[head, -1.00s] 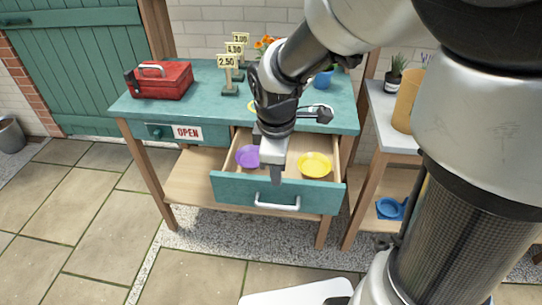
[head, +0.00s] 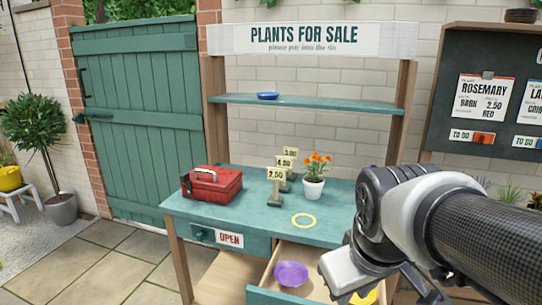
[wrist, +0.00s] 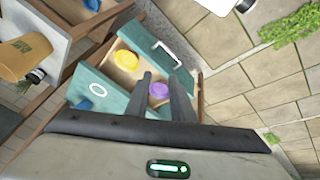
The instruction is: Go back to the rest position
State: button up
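My gripper shows in the wrist view (wrist: 160,76), its two dark fingers apart with nothing between them. Its pale body is at the lower right of the head view, where the fingertips cannot be made out. Beyond the fingers is the pulled-out drawer (head: 262,296) of the teal table, also in the wrist view (wrist: 178,72). In it are a purple dish (head: 291,273) and a yellow dish (head: 366,298), partly hidden by my arm in the head view. The fingers are apart from both dishes.
A blue dish (head: 267,96) is on the upper shelf. Paved floor (head: 90,265) is clear at left.

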jog(key=s+r+m+p, duration=0.1)
jog(key=s+r+p, duration=0.1)
jog(key=r+p, duration=0.6)
jog(key=s+r+m+t+p, duration=0.1)
jog(key=s+r+m+p, duration=0.1)
jog(key=r+p, duration=0.6)
notch_tip(320, 180, up, 2)
jog(key=shift+r+m+y, duration=0.1)
jog(key=shift+m+y, duration=0.2)
jog(key=shift+d, duration=0.15)
